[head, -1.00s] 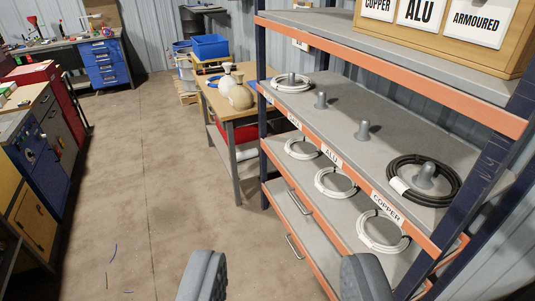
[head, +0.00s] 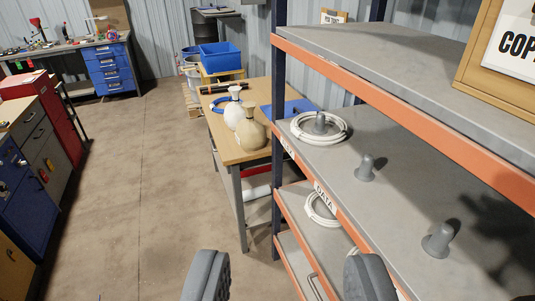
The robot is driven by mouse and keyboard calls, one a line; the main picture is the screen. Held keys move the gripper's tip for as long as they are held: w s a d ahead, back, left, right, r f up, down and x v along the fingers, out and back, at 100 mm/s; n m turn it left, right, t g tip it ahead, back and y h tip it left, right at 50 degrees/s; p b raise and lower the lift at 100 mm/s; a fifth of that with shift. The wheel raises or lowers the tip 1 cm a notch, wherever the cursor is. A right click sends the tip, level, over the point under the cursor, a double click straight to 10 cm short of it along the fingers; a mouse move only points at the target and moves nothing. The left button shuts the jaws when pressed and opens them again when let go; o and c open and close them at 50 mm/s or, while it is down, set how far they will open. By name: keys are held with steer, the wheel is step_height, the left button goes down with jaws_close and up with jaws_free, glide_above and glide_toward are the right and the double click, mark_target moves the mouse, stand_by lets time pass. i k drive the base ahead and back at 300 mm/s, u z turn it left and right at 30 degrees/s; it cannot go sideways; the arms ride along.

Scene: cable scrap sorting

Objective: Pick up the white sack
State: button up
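A white sack (head: 234,108) with a tied neck stands upright on the wooden top of a workbench (head: 221,152), left of the shelving. A tan sack (head: 250,133) of similar shape stands beside it, nearer to me, and hides part of its right side. My gripper (head: 285,278) is at the bottom of the view, its two grey fingers wide apart with nothing between them. It is well short of the bench and the sacks.
An orange-edged shelf rack (head: 422,107) fills the right side, close to my right finger, with pegs and coiled white cable (head: 319,127). A blue bin (head: 221,56) is behind the bench. Cabinets (head: 28,170) line the left. The floor (head: 150,200) between is clear.

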mark_target(233, 112)
steer(key=u, duration=0.1)
steer(key=i, duration=1.35)
steer(key=u, duration=0.4)
steer(key=i, duration=1.85)
steer(key=u, duration=0.2)
